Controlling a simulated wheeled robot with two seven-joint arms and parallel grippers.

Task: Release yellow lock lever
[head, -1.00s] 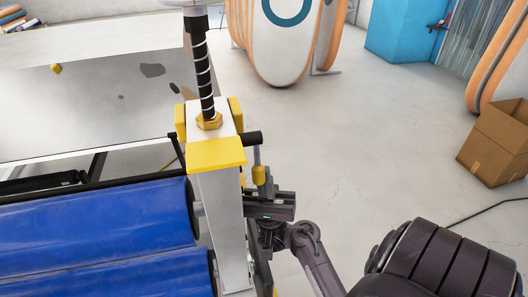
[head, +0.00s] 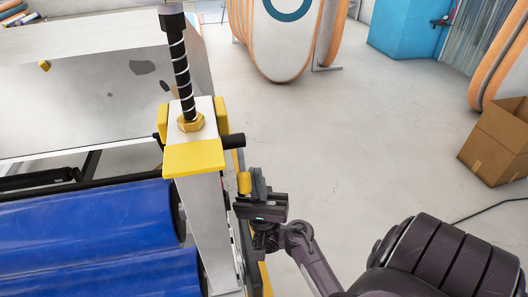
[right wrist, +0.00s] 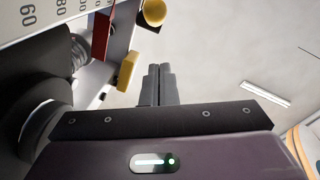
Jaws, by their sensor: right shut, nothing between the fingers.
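A small yellow lever handle (head: 244,183) hangs at the right side of a white post (head: 204,215) with a yellow cap. My right gripper (head: 258,172) is just right of the handle, its dark fingers pointing up. The fingers are shut with nothing between them; I cannot tell whether they touch the handle. In the right wrist view, the shut fingers (right wrist: 158,68) have a yellow piece to their left and a round yellow knob beyond their tips; I cannot tell which is the handle. My left gripper is not in view.
A black knob (head: 234,141) sticks out above the handle, and a threaded rod (head: 181,70) rises from the post. Blue rolls (head: 85,225) lie to the left. A cardboard box (head: 497,142) stands far right. The floor between is clear.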

